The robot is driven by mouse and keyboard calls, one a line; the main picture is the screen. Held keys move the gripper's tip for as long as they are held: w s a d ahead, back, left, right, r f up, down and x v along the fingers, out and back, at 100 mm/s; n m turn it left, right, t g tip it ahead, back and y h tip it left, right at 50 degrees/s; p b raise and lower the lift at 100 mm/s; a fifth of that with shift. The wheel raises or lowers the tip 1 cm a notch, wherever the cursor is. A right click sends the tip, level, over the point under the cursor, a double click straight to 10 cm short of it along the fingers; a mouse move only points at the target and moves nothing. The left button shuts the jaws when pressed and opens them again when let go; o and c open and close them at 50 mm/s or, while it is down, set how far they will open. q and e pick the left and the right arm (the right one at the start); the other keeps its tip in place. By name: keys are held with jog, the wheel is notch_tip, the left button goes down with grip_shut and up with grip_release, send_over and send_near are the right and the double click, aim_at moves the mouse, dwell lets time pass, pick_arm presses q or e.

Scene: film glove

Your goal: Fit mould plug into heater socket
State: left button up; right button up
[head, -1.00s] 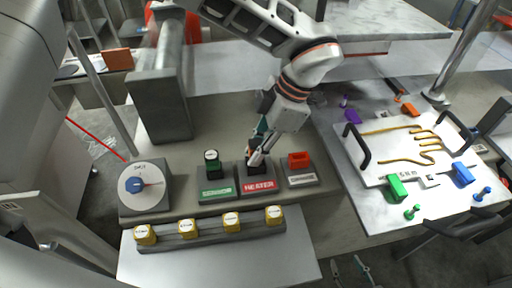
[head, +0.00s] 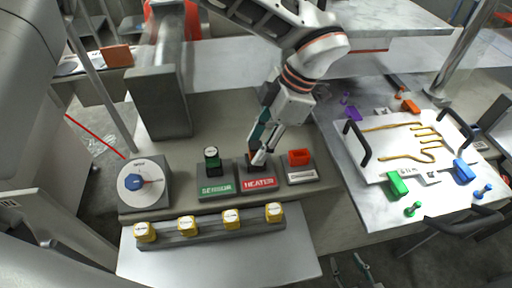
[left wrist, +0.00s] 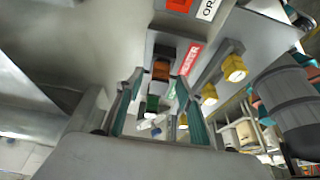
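The heater socket, with its red HEATER label (head: 259,183), is in the middle of the grey bench. A dark plug with an orange-brown part (left wrist: 161,69) is at this socket; I cannot tell whether it is fully seated. My left gripper (head: 258,160) is right above it, pointing down. In the left wrist view its teal fingers (left wrist: 158,80) are spread apart on either side of the plug's line, with a gap showing. In the head view the fingers partly hide the plug. My right gripper (head: 350,272) is low at the bottom edge, its two fingers apart and empty.
The sensor block with a green plug (head: 212,160) is left of the heater, and a red connector (head: 300,157) is right. A dial box (head: 145,184) and a row of yellow knobs (head: 232,220) are near. A white plate (head: 400,180) with handles lies to the right.

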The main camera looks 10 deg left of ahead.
pick_arm(q)
jog(key=v, duration=1)
jog(key=shift+r, duration=0.1)
